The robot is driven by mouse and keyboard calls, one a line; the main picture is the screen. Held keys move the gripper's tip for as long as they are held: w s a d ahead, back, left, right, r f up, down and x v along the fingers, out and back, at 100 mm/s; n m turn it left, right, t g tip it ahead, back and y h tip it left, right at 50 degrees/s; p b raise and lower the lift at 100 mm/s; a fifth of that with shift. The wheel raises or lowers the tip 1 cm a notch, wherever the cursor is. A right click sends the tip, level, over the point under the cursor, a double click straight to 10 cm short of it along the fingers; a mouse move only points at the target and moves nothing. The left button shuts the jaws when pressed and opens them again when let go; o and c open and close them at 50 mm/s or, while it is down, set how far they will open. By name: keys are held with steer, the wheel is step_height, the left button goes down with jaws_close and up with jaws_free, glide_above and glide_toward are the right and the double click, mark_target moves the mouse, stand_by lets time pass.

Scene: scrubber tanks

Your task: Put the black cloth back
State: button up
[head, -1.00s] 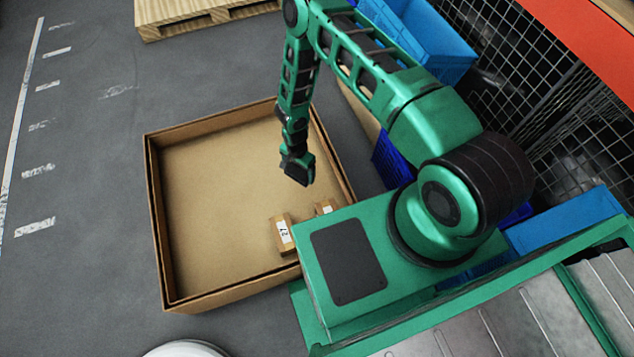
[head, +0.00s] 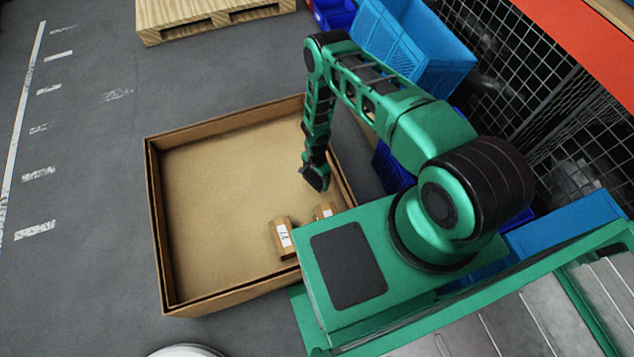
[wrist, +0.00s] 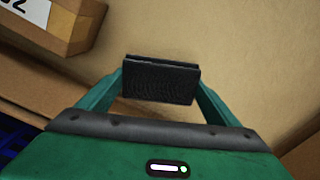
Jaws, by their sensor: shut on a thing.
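There I cannot make out the cloth apart from the dark gripper tip. The wrist view shows tan cardboard beyond the cloth, with a gap I cannot measure.
Two small labelled cartons lie in the box's near right corner; one (head: 283,238) shows clearly, and a carton is close at upper left in the wrist view (wrist: 65,25). Blue crates (head: 410,50) stand behind my arm. A pallet (head: 205,18) lies beyond. The left floor is clear.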

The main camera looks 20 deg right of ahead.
mark_target(316, 181)
steer(key=shift+w+d+f, duration=0.1)
steer(key=shift+d+f, duration=0.2)
steer(key=shift+f, duration=1.85)
steer(key=shift+f, duration=0.1)
steer(key=o, duration=1.2)
steer(key=shift+w+a, duration=0.1)
steer(key=shift+w, duration=0.05)
